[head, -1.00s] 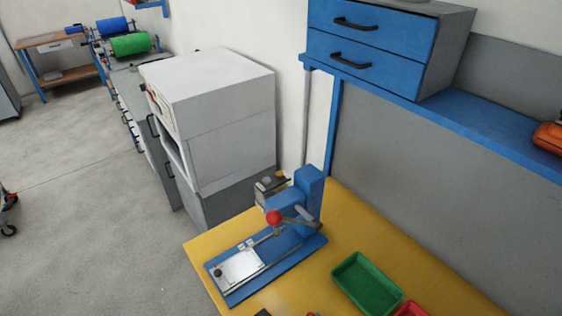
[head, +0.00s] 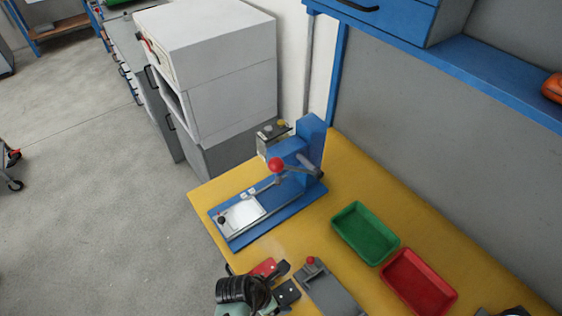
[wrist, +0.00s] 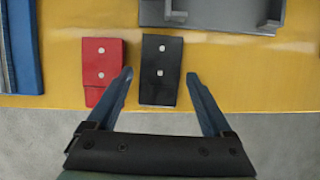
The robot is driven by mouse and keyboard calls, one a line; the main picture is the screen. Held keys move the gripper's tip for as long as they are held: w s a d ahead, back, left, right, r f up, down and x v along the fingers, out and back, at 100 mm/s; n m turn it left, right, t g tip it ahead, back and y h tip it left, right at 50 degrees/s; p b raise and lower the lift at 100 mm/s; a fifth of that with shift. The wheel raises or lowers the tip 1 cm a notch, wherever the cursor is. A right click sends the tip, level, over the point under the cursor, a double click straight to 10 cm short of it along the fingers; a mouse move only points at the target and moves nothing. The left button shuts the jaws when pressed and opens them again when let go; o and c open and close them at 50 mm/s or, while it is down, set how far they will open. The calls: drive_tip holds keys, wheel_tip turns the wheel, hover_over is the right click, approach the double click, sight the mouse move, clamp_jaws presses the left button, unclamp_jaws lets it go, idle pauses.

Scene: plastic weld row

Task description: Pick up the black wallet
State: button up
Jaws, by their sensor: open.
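The black wallet (wrist: 161,88) lies flat on the yellow bench near its front edge, with two light studs on it. My gripper (wrist: 160,75) is open, with one blue-grey finger on each side of the wallet's near part in the wrist view. No contact shows, and I cannot tell the height gap. A similar red wallet (wrist: 103,62) lies just left of the black one, close to the left fingertip. In the head view, the red wallet (head: 262,267) shows beside my arm, where dark parts overlap and the black wallet is hard to tell apart.
A grey fixture (head: 328,290) with a red knob stands to the right of the wallets. A blue press (head: 290,165) stands on the bench beyond. A green tray (head: 365,232) and a red tray (head: 418,282) are further right. Open floor lies left of the yellow bench (head: 345,170).

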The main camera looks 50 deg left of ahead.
sight(279, 298)
drive_tip(key=shift+x, duration=0.8)
drive_tip(key=shift+f, duration=0.15)
drive_tip(key=c, duration=1.1)
drive_tip(key=shift+c, duration=0.2)
wheel_tip(279, 298, up, 10)
